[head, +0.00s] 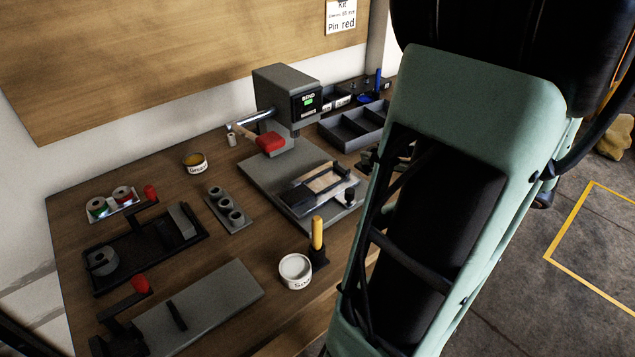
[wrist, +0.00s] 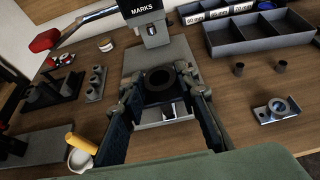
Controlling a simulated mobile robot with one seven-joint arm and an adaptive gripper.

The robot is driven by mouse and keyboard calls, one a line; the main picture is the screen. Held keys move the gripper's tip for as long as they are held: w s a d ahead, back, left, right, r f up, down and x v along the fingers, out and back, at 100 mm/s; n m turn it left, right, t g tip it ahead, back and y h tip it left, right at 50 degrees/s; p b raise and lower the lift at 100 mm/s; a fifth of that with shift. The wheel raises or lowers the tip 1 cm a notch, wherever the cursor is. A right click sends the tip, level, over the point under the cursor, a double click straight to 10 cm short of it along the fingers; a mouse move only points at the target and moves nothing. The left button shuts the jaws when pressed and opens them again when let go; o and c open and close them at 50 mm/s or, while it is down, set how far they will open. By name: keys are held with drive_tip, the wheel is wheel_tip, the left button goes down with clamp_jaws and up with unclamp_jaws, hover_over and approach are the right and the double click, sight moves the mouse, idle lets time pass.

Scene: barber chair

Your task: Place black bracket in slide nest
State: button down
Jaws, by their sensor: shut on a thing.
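The black bracket (wrist: 150,97) has a round ring on top and sits between the fingers of my gripper (wrist: 163,90) in the wrist view. My gripper is shut on it. The bracket is in line with the slide nest (wrist: 174,110) on the grey press base; I cannot tell whether it touches the nest. In the head view the slide nest (head: 326,182) shows on the press base as a pale, metallic block with a small dark knob. There my green arm hides most of my gripper and the bracket.
The grey press (head: 283,95) with a red-tipped lever (head: 270,143) stands behind the nest. A divided tray (head: 355,127) is at the back right. A white tub (head: 295,270) and a yellow-handled tool (head: 318,235) stand in front. A metal bracket (wrist: 276,110) lies at the right.

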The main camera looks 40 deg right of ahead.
drive_tip(key=a+b+x, duration=0.1)
drive_tip(key=b+x, duration=0.1)
drive_tip(key=x, duration=0.8)
drive_tip(key=b, duration=0.1)
hover_over(328, 185)
drive_tip(key=f, duration=0.5)
drive_tip(key=shift+s+d+f, duration=0.15)
drive_tip(key=shift+s, duration=0.1)
drive_tip(key=shift+w+f, duration=0.2)
drive_tip(key=shift+f, duration=0.1)
drive_tip(key=shift+w+f+b, duration=0.15)
drive_tip(key=shift+f+b, duration=0.35)
drive_tip(key=shift+f, duration=1.05)
drive_tip(key=shift+f, duration=0.2)
drive_tip(key=c, duration=1.5)
unclamp_jaws()
drive_tip(key=shift+r, duration=0.1)
